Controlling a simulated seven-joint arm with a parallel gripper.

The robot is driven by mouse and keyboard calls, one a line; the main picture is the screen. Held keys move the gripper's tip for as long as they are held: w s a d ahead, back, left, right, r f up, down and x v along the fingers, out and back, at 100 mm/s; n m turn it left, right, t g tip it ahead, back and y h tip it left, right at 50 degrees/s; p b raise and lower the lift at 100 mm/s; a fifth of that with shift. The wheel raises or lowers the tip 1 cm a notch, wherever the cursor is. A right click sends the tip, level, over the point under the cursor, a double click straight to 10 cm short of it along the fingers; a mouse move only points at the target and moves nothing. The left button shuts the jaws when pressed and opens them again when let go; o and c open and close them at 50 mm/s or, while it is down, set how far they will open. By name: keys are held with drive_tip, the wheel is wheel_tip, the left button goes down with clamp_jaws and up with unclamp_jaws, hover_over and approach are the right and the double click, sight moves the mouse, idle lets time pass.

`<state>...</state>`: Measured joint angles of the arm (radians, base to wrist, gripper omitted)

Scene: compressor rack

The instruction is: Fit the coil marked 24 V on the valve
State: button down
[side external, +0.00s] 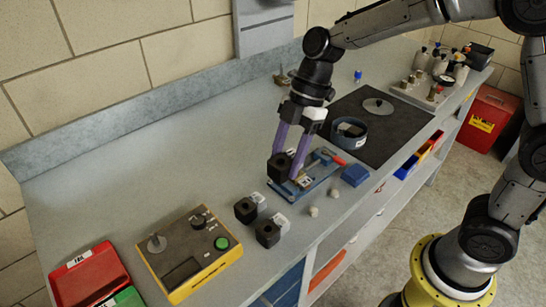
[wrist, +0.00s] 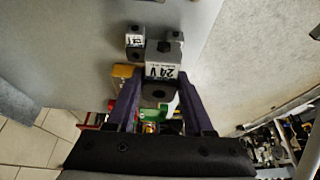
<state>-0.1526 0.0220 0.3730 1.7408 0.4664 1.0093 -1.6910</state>
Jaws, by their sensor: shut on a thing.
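My gripper (side external: 287,164) is shut on a black coil (side external: 279,167), held between its two purple fingers. In the wrist view the held coil (wrist: 162,74) shows a white label reading 24 V, between the fingertips (wrist: 160,88). In the side view the coil is over or beside the left end of a blue fixture (side external: 322,180). A small brass-coloured part (side external: 304,181) shows on the fixture by the right fingertip; it may belong to the valve. The valve's stem is not clear, and the gap under the coil cannot be judged.
Two other black coils (side external: 246,210) (side external: 268,233) with white labels stand on the bench left of the fixture. A yellow-edged tester (side external: 189,255) and a red bin (side external: 88,283) are farther left. A blue block (side external: 355,175) and small pale knobs (side external: 314,211) lie near the front edge.

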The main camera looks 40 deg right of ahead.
drive_tip(key=w+d+f, duration=0.2)
drive_tip(key=w+d, duration=0.2)
drive_tip(key=d, duration=0.5)
drive_tip(key=shift+w+d, duration=0.25)
drive_tip(key=shift+f, duration=0.15)
idle(0.6)
drive_tip(key=shift+f, duration=0.4)
drive_tip(key=shift+f, duration=0.15)
drive_tip(key=shift+f, duration=2)
drive_tip(key=shift+f, duration=0.4)
